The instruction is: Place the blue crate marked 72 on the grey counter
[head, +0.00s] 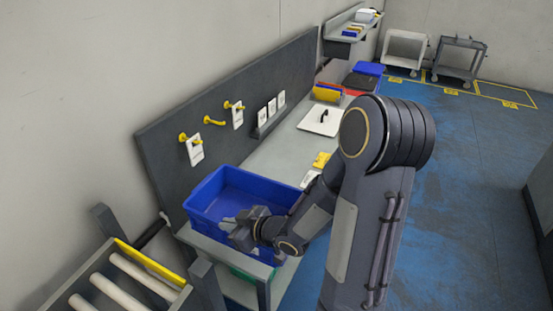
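A blue crate (214,190) sits on the near end of the grey counter (262,158). The crate looks upright and its inside looks empty; I cannot read a number on it. My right gripper (236,230) is at the crate's near wall, at the right part of that side. The wrist hides part of the wall and rim. The fingers are small and partly hidden, so I cannot tell whether they are closed on the rim. My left gripper is not in view.
A dark pegboard (165,150) with yellow hooks stands behind the counter. A white board (320,122) and a yellow item (321,160) lie farther along it. A roller conveyor (125,285) is at lower left. Two carts (405,50) stand far back. The blue floor (460,200) at right is clear.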

